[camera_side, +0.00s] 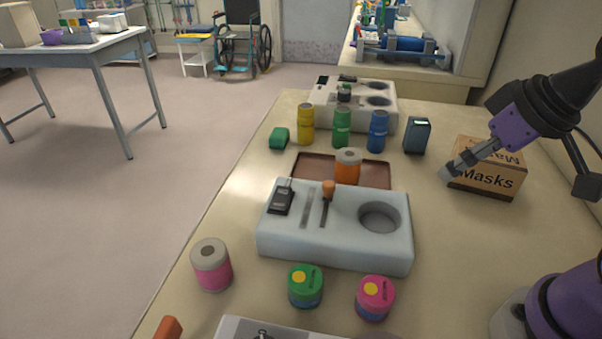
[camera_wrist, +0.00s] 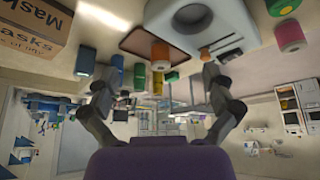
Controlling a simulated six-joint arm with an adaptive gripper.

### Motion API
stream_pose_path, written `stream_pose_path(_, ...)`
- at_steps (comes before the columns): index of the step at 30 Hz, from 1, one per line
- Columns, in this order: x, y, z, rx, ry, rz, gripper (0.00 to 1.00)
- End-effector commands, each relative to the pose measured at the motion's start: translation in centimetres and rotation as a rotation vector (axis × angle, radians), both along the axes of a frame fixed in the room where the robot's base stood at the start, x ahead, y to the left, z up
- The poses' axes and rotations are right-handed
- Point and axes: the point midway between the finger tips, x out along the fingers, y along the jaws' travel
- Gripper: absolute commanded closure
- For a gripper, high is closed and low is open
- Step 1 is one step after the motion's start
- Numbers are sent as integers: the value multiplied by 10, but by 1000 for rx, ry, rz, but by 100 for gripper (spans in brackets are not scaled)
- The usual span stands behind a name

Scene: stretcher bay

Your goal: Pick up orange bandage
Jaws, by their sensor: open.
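The orange bandage (camera_side: 347,172) is an upright roll with a pale grey top. It stands on the brown tray (camera_side: 300,170), behind the pale holder block, which hides part of the tray. In the wrist view the bandage (camera_wrist: 161,52) appears upside down, between and beyond the fingers. My gripper (camera_side: 449,173) is open and empty, to the right of the bandage and clearly apart from it, in front of the Masks box in the side view. In the wrist view both fingers of my gripper (camera_wrist: 158,78) are spread wide.
The pale holder block (camera_side: 335,250) has tools and a round hole. Yellow (camera_side: 306,125), green (camera_side: 342,127) and blue (camera_side: 377,131) bottles stand behind the tray. The Masks box (camera_side: 487,178) is at right. A pink roll (camera_side: 211,268) and two jars are in front. The table's right middle is clear.

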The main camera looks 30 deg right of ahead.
Motion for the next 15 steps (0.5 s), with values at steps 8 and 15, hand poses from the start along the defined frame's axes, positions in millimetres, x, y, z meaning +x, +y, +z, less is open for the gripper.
stream_pose_path(8,0,0,0,0,0,0,1)
stream_pose_path(15,40,0,6,-10,31,40,1)
